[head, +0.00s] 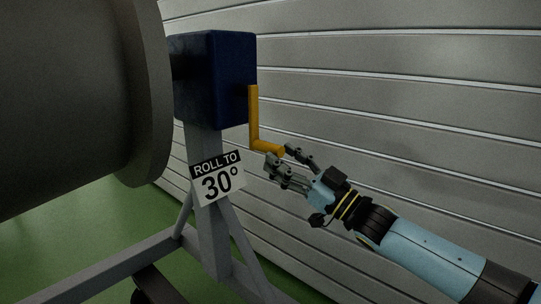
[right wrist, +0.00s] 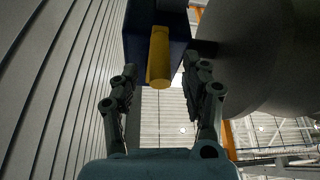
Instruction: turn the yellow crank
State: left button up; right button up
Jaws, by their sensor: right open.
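The yellow crank (head: 254,116) is mounted on the right side of a dark blue box (head: 214,78). Its arm hangs down and its handle sticks out to the right at the bottom. My right gripper (head: 277,155) is open, with its fingertips close to the handle. In the right wrist view the crank handle (right wrist: 159,58) shows between and beyond the two open fingers (right wrist: 158,80), with the blue box (right wrist: 140,38) behind it. I cannot tell whether a finger touches the handle. My left gripper is not in view.
A sign (head: 218,179) reading "ROLL TO 30°" is on the grey stand (head: 208,235) below the box. A large grey cylinder (head: 70,100) fills the left. A slatted grey wall (head: 400,75) stands behind my right arm. The green floor (head: 90,240) shows lower left.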

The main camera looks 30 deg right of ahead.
aim_at(271, 150)
jog(key=shift+x, duration=1.95)
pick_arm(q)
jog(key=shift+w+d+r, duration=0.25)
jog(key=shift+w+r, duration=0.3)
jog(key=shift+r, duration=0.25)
pick_arm(e)
grip_shut()
